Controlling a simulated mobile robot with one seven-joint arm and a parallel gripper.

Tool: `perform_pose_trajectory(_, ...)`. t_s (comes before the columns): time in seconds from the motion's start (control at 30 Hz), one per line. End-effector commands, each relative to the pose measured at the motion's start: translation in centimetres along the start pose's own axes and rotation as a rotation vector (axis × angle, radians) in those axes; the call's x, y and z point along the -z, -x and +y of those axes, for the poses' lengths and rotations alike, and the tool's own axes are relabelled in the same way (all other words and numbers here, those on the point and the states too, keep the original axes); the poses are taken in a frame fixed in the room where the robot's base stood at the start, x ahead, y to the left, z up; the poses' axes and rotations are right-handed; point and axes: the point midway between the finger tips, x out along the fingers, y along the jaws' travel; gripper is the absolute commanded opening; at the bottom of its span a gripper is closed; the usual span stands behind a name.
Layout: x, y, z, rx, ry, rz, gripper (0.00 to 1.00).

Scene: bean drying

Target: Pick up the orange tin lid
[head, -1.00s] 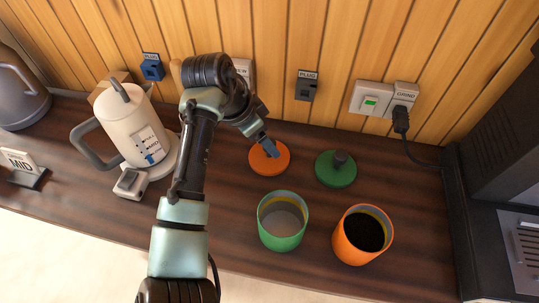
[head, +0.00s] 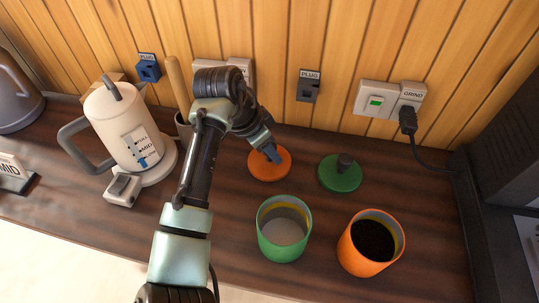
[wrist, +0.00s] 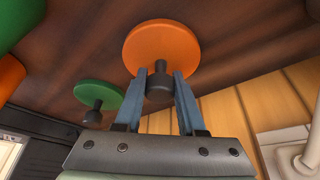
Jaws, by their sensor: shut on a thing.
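The orange tin lid (head: 268,168) is a flat round disc at the back of the dark counter, behind the green tin. In the wrist view the orange lid (wrist: 163,50) shows its dark knob (wrist: 160,80) between the two blue fingers. My gripper (head: 274,155) is over the lid and shut on this knob; it also shows in the wrist view (wrist: 160,76). In the head view the fingers hide the knob. I cannot tell whether the lid is clear of the counter.
A green lid (head: 340,174) lies to the right. An open green tin (head: 284,248) and an open orange tin (head: 352,262) with dark contents stand in front. A white kettle (head: 120,130) is on the left. The wooden wall (head: 345,40) is close behind.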

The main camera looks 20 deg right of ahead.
Motion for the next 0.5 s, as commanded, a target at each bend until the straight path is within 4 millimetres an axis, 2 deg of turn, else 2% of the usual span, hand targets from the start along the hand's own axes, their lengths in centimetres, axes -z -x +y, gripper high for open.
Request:
perform_pose_trajectory(0.07, -0.02, -0.04, 0.01, 0.000, 0.000, 0.000, 0.00)
perform_pose_trajectory(0.5, 0.21, 0.51, 0.01, 0.000, 0.000, 0.000, 0.00)
